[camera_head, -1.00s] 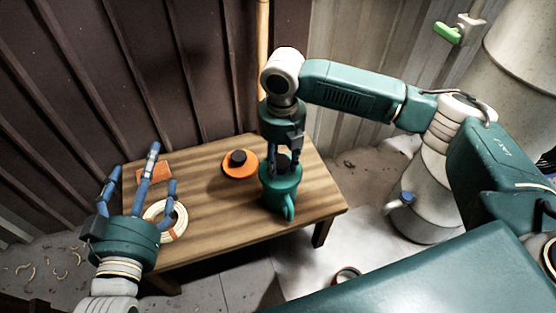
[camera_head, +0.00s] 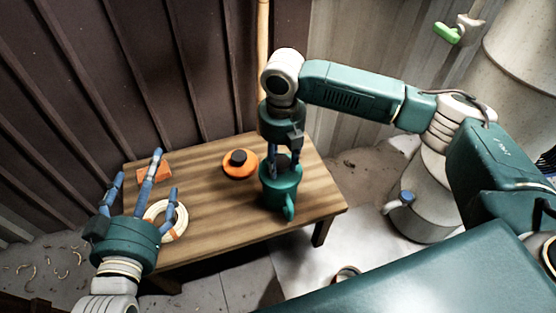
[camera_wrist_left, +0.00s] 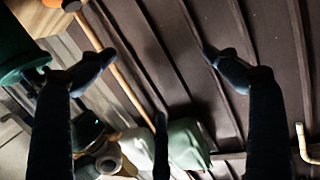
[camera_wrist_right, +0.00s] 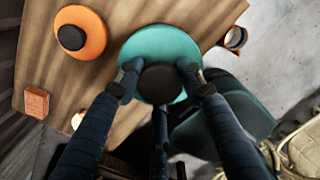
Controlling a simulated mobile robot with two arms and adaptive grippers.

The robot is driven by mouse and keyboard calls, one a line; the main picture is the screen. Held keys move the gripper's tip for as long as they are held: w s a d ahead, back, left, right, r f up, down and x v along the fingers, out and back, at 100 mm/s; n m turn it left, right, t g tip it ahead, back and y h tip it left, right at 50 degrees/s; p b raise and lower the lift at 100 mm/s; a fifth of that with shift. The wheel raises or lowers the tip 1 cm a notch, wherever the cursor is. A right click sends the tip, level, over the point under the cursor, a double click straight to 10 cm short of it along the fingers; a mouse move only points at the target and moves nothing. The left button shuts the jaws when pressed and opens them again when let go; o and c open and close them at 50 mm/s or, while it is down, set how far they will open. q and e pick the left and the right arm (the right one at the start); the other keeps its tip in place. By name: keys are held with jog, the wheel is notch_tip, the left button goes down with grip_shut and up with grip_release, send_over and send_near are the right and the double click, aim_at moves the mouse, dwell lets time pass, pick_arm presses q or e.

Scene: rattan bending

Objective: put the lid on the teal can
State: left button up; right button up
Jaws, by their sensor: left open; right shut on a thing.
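The teal can (camera_head: 280,198) stands upright on the wooden table, its handle toward the front. My right gripper (camera_head: 284,164) points straight down over the can's top. In the right wrist view its fingers close around the dark knob (camera_wrist_right: 160,84) of a round teal lid (camera_wrist_right: 158,47). The lid is at the can's mouth, but I cannot tell whether it rests on the rim, as the fingers hide part of it. My left gripper (camera_head: 143,187) is open and empty, fingers spread upward near the table's left end.
An orange lid-like disc (camera_head: 239,170) with a black knob lies left of the can. An orange block (camera_head: 155,173) and a pale coil (camera_head: 180,222) are near my left gripper. The wooden table (camera_head: 225,215) is bare in front. A ribbed wall (camera_head: 190,60) stands behind.

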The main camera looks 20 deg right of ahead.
pick_arm(q)
jog(key=shift+s+f, duration=0.1)
jog(key=shift+f, duration=0.2)
jog(key=shift+a+f, duration=0.1)
jog(key=shift+f, duration=0.1)
jog(key=shift+s+f+g, duration=0.1)
jog(key=shift+f+g, duration=0.05)
jog(key=shift+g, duration=0.15)
jog(key=shift+s+a+f, duration=0.1)
jog(key=shift+f, duration=0.15)
jog(key=shift+s+f+g, duration=0.15)
jog(key=shift+f+g, duration=0.25)
jog(key=shift+f, duration=0.05)
jog(key=shift+s+a+f+y+p, duration=0.1)
jog(key=shift+f+y+p, duration=0.2)
jog(key=shift+s+a+f+g, duration=0.1)
jog(key=shift+s+f+g, duration=0.15)
jog(key=shift+f, duration=0.15)
jog(key=shift+s+a+f+g, duration=0.15)
jog(key=shift+f+g, duration=0.1)
jog(key=shift+f, duration=0.15)
dwell(0.6)
jog(key=shift+s+f, duration=0.25)
jog(key=shift+f, duration=0.15)
